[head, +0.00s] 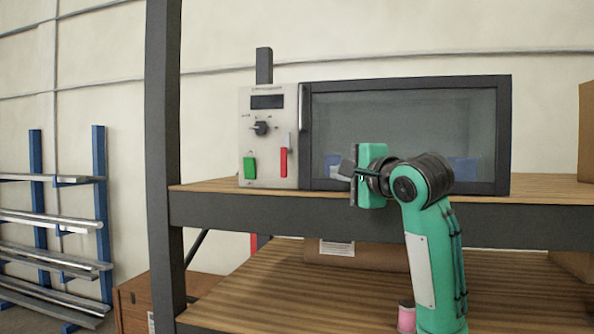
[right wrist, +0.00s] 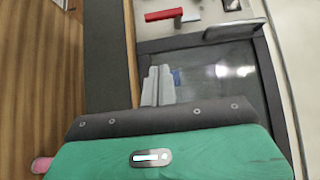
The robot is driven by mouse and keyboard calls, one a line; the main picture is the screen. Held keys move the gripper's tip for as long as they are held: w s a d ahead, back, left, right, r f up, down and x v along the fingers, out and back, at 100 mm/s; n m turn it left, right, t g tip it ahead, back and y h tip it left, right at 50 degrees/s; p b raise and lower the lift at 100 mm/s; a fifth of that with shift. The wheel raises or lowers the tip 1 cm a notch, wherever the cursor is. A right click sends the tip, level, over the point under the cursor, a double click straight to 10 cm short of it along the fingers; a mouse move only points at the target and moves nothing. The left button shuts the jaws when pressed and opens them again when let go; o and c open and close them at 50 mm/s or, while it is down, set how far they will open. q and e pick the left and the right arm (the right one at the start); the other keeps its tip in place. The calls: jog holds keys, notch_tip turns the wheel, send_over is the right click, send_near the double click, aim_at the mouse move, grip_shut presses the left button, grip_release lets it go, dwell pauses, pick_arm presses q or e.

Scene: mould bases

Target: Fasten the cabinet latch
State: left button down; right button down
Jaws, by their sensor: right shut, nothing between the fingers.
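The cabinet (head: 405,82) stands on the upper shelf, with a dark frame and a glass front that looks closed. Its light control panel (head: 270,178) is on the left, with a black knob (head: 260,128), a green switch (head: 249,167) and a red lever (head: 283,162). The red lever also shows in the right wrist view (right wrist: 165,14). A dark upright handle (head: 304,108) sits between panel and glass. I cannot tell which part is the latch. My right gripper (head: 345,169) is shut and empty, in front of the lower glass; its fingers show in the wrist view (right wrist: 158,86). My left gripper is out of view.
The wooden upper shelf (head: 540,190) has a dark front beam (head: 300,215). A dark post (head: 163,120) rises left of the cabinet. A cardboard box (head: 587,130) is at the far right. A pink spool-like object (head: 406,318) stands on the lower shelf (head: 270,290).

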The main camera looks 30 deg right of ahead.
jog(key=p, duration=0.6)
send_near(286, 154)
jog(key=w+d+f, duration=0.2)
jog(key=d, duration=0.1)
jog(key=w+d+f, duration=0.1)
jog(key=shift+w+d, duration=0.1)
jog(key=shift+d, duration=0.2)
jog(key=w+p, duration=0.1)
jog(key=w+a, duration=0.1)
jog(key=shift+w+a+p, duration=0.25)
jog(key=shift+w+p, duration=0.1)
jog(key=shift+p, duration=0.05)
jog(key=shift+w+a+f+p, duration=0.3)
jog(key=shift+w+a+p, duration=0.1)
jog(key=shift+w+a, duration=0.2)
